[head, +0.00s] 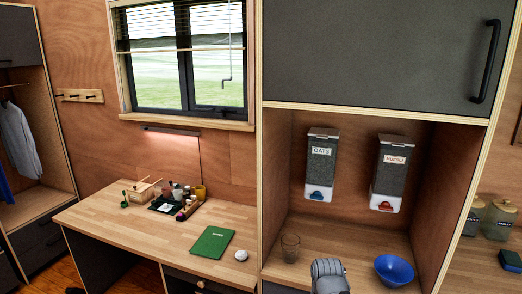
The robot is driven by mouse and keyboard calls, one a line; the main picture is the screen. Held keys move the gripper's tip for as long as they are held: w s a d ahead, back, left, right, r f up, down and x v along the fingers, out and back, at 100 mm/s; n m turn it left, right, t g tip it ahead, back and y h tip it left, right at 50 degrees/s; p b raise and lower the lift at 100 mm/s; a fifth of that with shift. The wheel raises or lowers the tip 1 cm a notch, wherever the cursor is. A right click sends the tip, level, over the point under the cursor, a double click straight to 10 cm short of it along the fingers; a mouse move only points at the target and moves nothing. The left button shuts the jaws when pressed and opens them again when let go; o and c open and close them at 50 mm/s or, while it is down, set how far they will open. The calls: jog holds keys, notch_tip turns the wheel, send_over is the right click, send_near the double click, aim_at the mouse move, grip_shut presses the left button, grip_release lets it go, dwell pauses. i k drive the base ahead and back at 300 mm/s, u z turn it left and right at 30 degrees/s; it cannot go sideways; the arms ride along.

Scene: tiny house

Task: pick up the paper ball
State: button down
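A small crumpled white paper ball (241,255) lies on the wooden desk (105,222), near its right front edge. It is just right of a green book (212,242) and apart from it. A grey ribbed part of my arm shows at the bottom edge, right of the ball and in front of the alcove. My gripper's fingers do not show.
An art tray (162,205) with paint pots and a wooden box (141,193) stand farther back on the desk. A tall cabinet side (265,190) rises just right of the ball. A glass (290,247) and a blue bowl (394,270) stand in the alcove, below two dispensers.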

aim_at(240, 256)
jog(key=u, duration=2.3)
jog(key=i, duration=1.3)
jog(key=u, duration=0.05)
